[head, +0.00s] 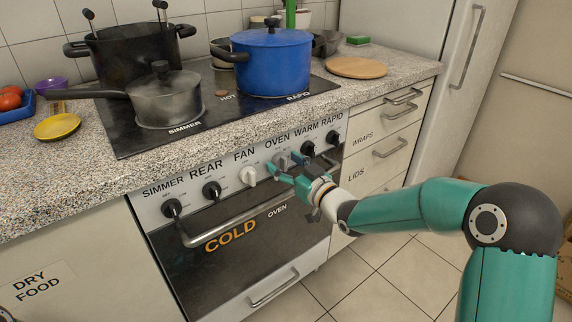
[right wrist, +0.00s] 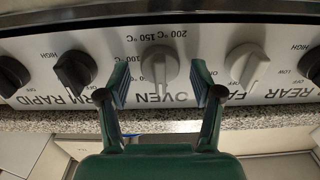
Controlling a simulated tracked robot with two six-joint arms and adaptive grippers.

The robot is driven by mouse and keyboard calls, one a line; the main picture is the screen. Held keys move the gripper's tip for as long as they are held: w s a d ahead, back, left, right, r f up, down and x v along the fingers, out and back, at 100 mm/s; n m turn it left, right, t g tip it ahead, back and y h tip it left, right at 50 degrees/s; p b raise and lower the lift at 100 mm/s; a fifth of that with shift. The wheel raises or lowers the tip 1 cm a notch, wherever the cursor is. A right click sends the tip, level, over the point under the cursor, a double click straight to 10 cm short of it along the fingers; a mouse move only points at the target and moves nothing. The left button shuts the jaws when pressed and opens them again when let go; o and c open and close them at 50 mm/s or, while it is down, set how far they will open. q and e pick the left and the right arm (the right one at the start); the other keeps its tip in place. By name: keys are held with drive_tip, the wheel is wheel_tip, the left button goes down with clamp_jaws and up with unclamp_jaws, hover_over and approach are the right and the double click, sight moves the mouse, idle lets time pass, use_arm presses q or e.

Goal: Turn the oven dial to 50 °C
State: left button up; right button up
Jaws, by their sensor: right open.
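The light grey oven dial (right wrist: 158,66) sits in the middle of the right wrist view, which shows the panel upside down. Marks for 200, 150 and 100 °C show around it, with OVEN printed beside it. My right gripper (right wrist: 160,92) is open, its two fingers apart on either side of the dial. I see gaps between the fingers and the dial, so it is not gripped. In the head view my right gripper (head: 281,167) is at the panel below the OVEN label and partly hides the dial. My left gripper is not in view.
A black WARM dial (right wrist: 75,70) and a light grey FAN dial (right wrist: 246,64) flank the oven dial closely. The oven door handle (head: 235,220) runs below the panel. A blue pot (head: 270,65) and a grey saucepan (head: 166,98) stand on the stove above.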

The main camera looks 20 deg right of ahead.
drive_tip(key=c, duration=1.1)
drive_tip(key=shift+m, duration=0.5)
drive_tip(key=shift+d+m+b, duration=0.1)
drive_tip(key=shift+m+b, duration=0.25)
drive_tip(key=shift+m, duration=0.25)
drive_tip(key=m, duration=0.2)
drive_tip(key=shift+m, duration=0.3)
drive_tip(key=m, duration=0.5)
drive_tip(key=shift+d, duration=0.15)
drive_tip(key=shift+w, duration=0.1)
